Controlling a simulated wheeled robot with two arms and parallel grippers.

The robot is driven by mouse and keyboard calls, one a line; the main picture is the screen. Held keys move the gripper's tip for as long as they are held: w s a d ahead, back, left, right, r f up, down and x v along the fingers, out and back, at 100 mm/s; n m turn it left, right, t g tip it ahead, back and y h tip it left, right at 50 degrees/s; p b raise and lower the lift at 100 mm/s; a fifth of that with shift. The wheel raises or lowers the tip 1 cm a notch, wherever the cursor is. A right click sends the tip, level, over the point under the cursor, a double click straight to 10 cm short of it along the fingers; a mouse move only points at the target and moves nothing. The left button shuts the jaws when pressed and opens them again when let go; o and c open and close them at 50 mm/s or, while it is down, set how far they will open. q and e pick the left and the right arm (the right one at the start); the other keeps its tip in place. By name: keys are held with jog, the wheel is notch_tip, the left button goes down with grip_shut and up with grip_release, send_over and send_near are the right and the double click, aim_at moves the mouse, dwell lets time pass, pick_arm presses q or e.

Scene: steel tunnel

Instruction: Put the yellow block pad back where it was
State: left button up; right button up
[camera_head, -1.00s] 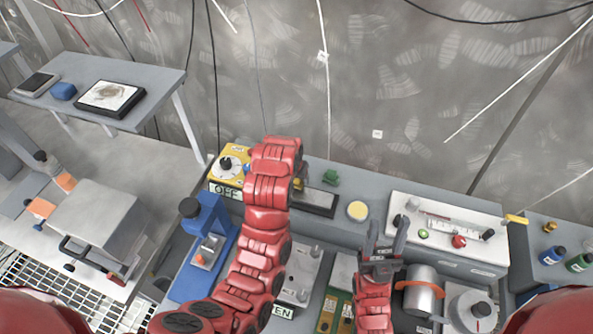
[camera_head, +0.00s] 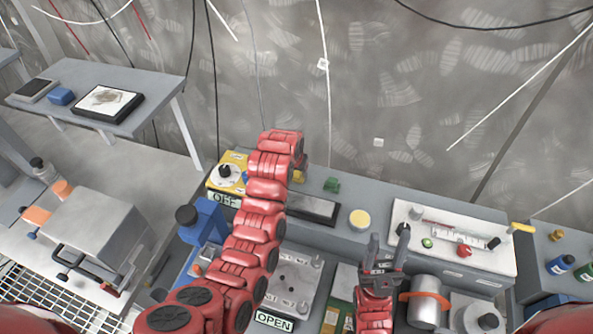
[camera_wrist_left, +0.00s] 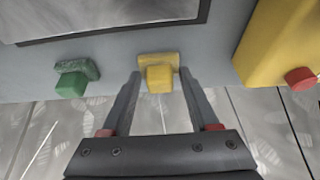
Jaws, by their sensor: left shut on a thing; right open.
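The yellow block pad (camera_wrist_left: 160,78) sits between the fingertips of my left gripper (camera_wrist_left: 159,74) in the left wrist view. In the head view the yellow block pad (camera_head: 299,176) shows only as a small patch beside my red left arm, which hides most of that gripper. The left gripper is shut on the pad at the back of the grey bench. Whether the pad touches the bench top is unclear. A similar green block (camera_head: 332,185) stands to its right. My right gripper (camera_head: 388,237) is open and empty, fingers pointing up, in front of the white panel.
A yellow box with a dial (camera_head: 228,172) is left of the pad. A dark framed plate (camera_head: 313,210) and a round yellow disc (camera_head: 360,219) lie nearby. A white panel (camera_head: 455,236) and a metal cylinder (camera_head: 425,302) are at right. The wall closes the back.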

pick_arm(q)
jog(key=shift+f, duration=0.2)
jog(key=o, duration=1.3)
jog(key=shift+r, duration=0.1)
jog(key=shift+r, duration=0.5)
jog(key=p+v, duration=0.6)
jog(key=v, duration=0.5)
jog(key=shift+s+r+p, duration=0.15)
jog(key=shift+s+p, duration=0.05)
jog(key=shift+p, duration=0.1)
